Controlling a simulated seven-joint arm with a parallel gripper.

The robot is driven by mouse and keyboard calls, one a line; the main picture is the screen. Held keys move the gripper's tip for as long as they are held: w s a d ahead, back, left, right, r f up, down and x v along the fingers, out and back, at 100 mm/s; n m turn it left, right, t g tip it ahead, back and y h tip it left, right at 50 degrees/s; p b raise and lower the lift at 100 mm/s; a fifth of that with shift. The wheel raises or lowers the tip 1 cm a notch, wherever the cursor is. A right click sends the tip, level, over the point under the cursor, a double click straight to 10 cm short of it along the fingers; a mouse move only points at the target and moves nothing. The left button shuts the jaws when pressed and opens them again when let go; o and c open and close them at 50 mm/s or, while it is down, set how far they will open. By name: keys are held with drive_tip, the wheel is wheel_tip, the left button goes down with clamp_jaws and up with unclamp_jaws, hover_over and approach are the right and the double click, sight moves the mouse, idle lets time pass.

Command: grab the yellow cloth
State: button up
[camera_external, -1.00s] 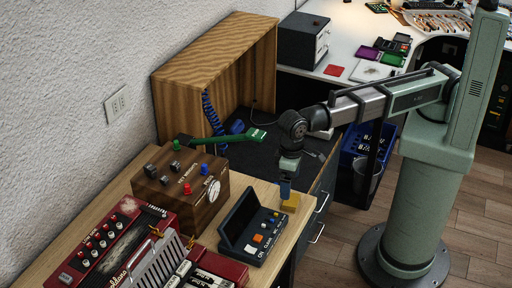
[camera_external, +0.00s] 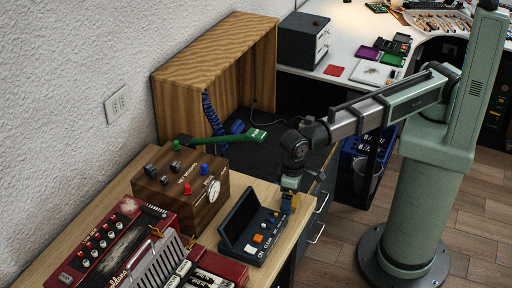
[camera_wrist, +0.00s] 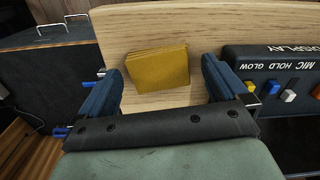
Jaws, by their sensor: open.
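The yellow cloth (camera_wrist: 158,69) is a folded, flat-sided block on the light wooden desktop, near its edge. In the wrist view it sits between and ahead of my two blue fingers, apart from both and closer to the left one. In the external view only a bit of the yellow cloth (camera_external: 294,201) shows behind my fingers. My gripper (camera_wrist: 162,82) is open and empty. In the external view my gripper (camera_external: 288,198) is low at the desk's right edge, beside the dark console, and partly covers the cloth.
The dark console (camera_external: 251,228) with coloured buttons stands just left of the cloth; in the wrist view the console (camera_wrist: 285,60) is close to my right finger. A wooden box with knobs (camera_external: 181,190) and a red accordion-like device (camera_external: 118,240) stand farther left. The desk edge is close.

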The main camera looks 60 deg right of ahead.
drive_tip(key=shift+c, duration=0.4)
drive_tip(key=c, duration=1)
drive_tip(key=shift+c, duration=0.2)
